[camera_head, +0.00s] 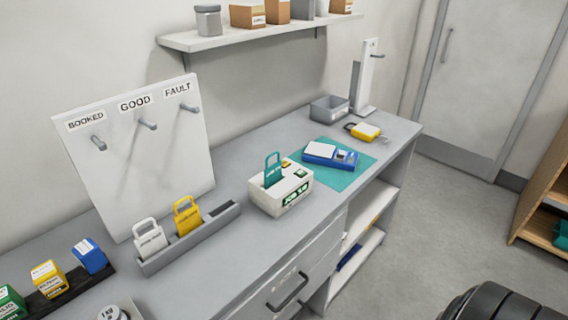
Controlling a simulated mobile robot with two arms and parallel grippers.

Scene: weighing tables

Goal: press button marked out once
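A white box-shaped device (266,201) stands on the grey bench near its front edge. A teal tag with a loop handle (272,172) stands upright in its top. Small dark and green button-like parts (300,174) show on the top at the right, and a green label with white lettering (296,194) is on the front. The lettering is too small to read surely, so I cannot tell which part is marked out.
A grey rack (190,242) with a white and a yellow tag is left of the device. A blue scale (330,155) sits on a teal mat (347,177) to the right. A pegboard (140,170) reads BOOKED, GOOD, FAULT. Open floor (440,220) lies right of the bench.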

